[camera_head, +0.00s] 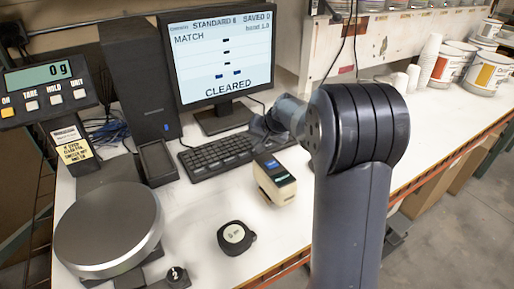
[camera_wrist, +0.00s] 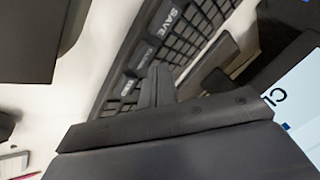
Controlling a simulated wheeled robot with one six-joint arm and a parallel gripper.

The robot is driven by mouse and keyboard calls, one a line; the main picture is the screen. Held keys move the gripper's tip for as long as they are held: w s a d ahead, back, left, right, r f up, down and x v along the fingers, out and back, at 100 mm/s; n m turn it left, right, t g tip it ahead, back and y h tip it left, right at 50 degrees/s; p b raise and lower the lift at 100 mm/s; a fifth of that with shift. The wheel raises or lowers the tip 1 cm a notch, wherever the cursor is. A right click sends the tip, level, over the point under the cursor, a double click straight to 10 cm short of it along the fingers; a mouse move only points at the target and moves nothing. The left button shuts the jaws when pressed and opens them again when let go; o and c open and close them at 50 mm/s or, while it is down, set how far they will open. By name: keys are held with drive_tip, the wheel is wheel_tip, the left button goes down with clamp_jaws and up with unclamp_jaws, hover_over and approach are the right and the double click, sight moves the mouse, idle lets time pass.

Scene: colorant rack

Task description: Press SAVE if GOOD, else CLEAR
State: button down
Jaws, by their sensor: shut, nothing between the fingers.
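The monitor (camera_head: 219,52) reads STANDARD 6, SAVED 0, MATCH, band 1.0 and CLEARED, with several small dark and blue marks between lines. The black keyboard (camera_head: 225,154) lies in front of it. In the wrist view, the SAVE key (camera_wrist: 172,20) is large and readable. Two more labelled keys (camera_wrist: 145,56) lie in line below it, their labels too blurred to read surely. My gripper (camera_wrist: 160,78) is shut and empty, its tips over or beside the keys near those lower labels. Whether they touch is unclear. In the head view, my gripper (camera_head: 262,126) is by the keyboard's right end, partly hidden.
A white handheld device (camera_head: 275,183) with a small screen stands in front of the keyboard. A black round puck (camera_head: 235,237) lies nearer. A round metal scale (camera_head: 108,228) is at left, under its 0 g display (camera_head: 45,74). Paint buckets (camera_head: 487,72) stand back right.

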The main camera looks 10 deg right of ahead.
drive_tip(key=shift+r, duration=0.1)
drive_tip(key=shift+r+p, duration=1.7)
drive_tip(key=shift+r, duration=0.7)
